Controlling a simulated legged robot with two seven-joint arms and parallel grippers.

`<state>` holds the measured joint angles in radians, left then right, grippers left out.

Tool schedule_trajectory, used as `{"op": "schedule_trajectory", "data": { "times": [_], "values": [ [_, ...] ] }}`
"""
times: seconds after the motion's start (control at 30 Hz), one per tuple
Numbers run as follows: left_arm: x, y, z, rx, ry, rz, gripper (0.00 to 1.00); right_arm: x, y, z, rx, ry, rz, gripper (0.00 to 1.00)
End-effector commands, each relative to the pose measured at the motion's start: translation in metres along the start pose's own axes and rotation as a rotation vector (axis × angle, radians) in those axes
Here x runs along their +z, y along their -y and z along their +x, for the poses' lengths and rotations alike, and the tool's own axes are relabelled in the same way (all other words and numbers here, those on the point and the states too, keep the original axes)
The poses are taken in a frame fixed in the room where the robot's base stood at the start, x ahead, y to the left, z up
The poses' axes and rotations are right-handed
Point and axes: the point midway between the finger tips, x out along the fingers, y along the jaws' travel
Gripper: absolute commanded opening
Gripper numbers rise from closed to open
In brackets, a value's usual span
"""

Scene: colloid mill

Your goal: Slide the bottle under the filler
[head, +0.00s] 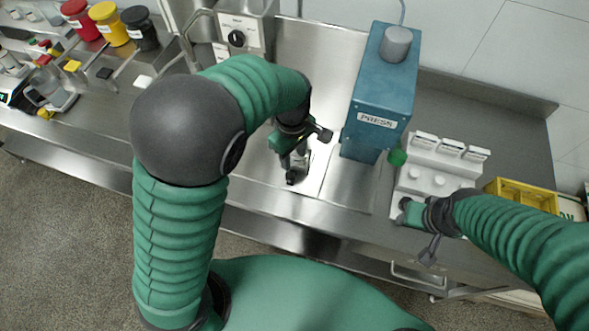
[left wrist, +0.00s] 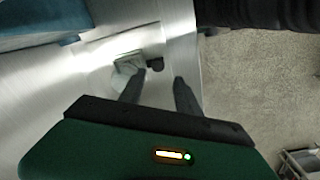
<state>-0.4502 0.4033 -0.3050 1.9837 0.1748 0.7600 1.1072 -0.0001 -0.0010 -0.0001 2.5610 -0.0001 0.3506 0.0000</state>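A small clear bottle (left wrist: 128,66) with a black cap (left wrist: 155,64) shows in the left wrist view, on the steel bench beyond my left fingertips. It seems to lie on its side, but I cannot be sure. My left gripper (left wrist: 160,84) points down at the bench with its fingers apart and nothing between them. The bottle is nearer the left finger in that view; I cannot tell whether they touch. In the head view my left gripper (head: 292,168) hides most of that spot. No filler is clearly labelled; a steel box with a black knob (head: 240,38) stands behind. My right gripper (head: 408,212) is by a white rack.
A blue press (head: 378,95) stands right of my left gripper. The white rack (head: 436,165) and a yellow crate (head: 522,194) are further right. Red, yellow and black tubs (head: 108,23) stand at the back left. The bench's front edge is close to the left gripper.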

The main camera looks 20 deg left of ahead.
Motion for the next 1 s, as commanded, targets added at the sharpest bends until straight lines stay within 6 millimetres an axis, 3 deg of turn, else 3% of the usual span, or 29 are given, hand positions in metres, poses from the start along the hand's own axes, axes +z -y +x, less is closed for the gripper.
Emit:
{"op": "schedule_trajectory", "data": {
  "times": [0.2, 0.4, 0.6, 0.83, 1.0],
  "values": [
    [-0.009, 0.005, 0.062, -0.005, 0.007, -0.005, 0.39, 0.0, 0.0, 0.002, 0.0, 0.0, 0.0, 0.51],
    [-0.009, 0.006, 0.104, 0.001, 0.006, -0.004, 0.39, 0.0, 0.0, 0.002, 0.0, -0.001, 0.0, 0.51],
    [-0.005, 0.003, 0.119, 0.001, 0.002, -0.002, 0.39, 0.0, 0.0, 0.002, 0.0, -0.001, 0.0, 0.51],
    [-0.005, 0.002, 0.12, 0.001, 0.002, -0.001, 0.38, 0.0, 0.0, 0.002, 0.0, 0.0, 0.0, 0.51],
    [-0.007, 0.003, 0.119, 0.004, 0.004, -0.002, 0.16, 0.0, 0.0, 0.002, 0.0, -0.001, 0.0, 0.51]
  ]
}}
